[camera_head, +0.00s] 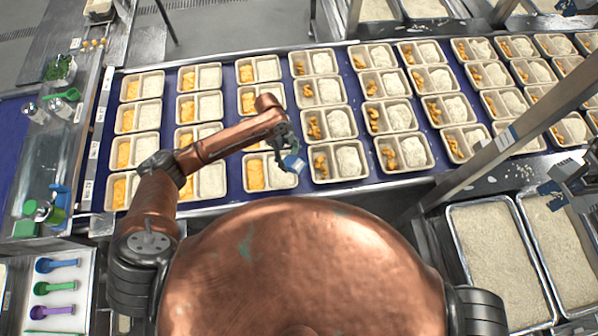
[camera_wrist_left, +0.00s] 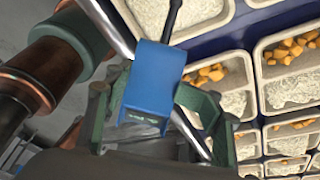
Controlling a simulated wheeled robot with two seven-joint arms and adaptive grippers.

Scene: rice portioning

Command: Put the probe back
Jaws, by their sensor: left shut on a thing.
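The probe is a blue block-shaped body (camera_head: 293,163) with a thin black stem. In the left wrist view the blue body (camera_wrist_left: 155,78) sits between the green finger links, and the black stem (camera_wrist_left: 173,18) points to the top of the picture. My left gripper (camera_head: 284,150) is shut on the blue body and holds it above the trays on the belt. The fingertips (camera_wrist_left: 155,120) are partly hidden by the body. The probe's far tip is out of the wrist view. I cannot tell which place is the probe's holder. My right gripper is not in view.
Rows of two-part trays (camera_head: 332,123) with rice and orange pieces cover the blue belt (camera_head: 240,190). Blue, green and purple scoops (camera_head: 55,287) lie at lower left. Rice pans (camera_head: 500,262) and a slanted metal post (camera_head: 500,150) are at right.

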